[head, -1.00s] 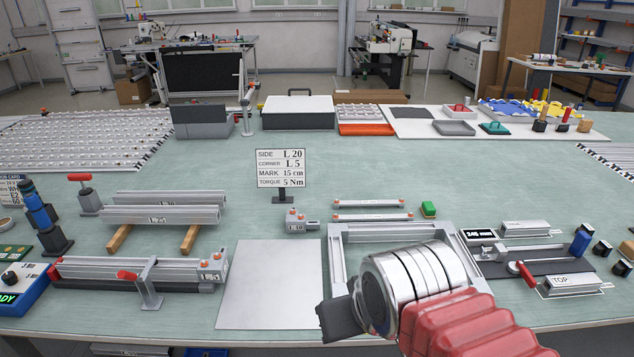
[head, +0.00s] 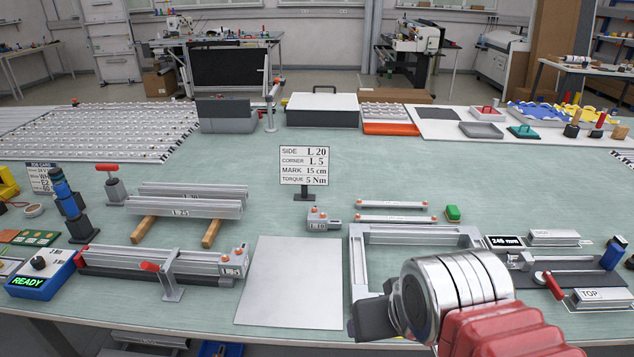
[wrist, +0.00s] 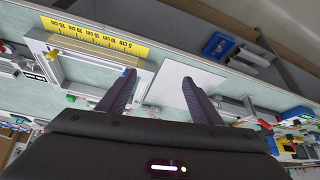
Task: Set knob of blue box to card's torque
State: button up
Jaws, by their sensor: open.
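The blue box (head: 42,279) stands at the left of the table in the head view, near the front edge. It has a black knob (head: 38,263) on top and a lit green READY display; the knob's setting is too small to read. The white card (head: 304,165) stands upright mid-table and reads SIDE L 20, CORNER L 5, MARK 15 cm, TORQUE 5 Nm. My gripper (wrist: 158,78) is open and empty in the wrist view, above the table. In the head view my wrist is at the lower right, far from the blue box, and the fingers are not clear.
A clamped aluminium profile (head: 160,265) lies just right of the blue box. A blue-black upright tool (head: 70,205) and a red-handled tool (head: 112,183) stand behind it. A bare grey plate (head: 292,282) lies at front centre. A metal frame (head: 358,262) is near my arm.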

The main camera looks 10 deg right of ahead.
aim_at(38, 263)
jog(key=u, duration=1.65)
jog(key=k, duration=0.65)
jog(key=u, duration=0.2)
jog(key=i, duration=0.4)
jog(key=u, duration=0.1)
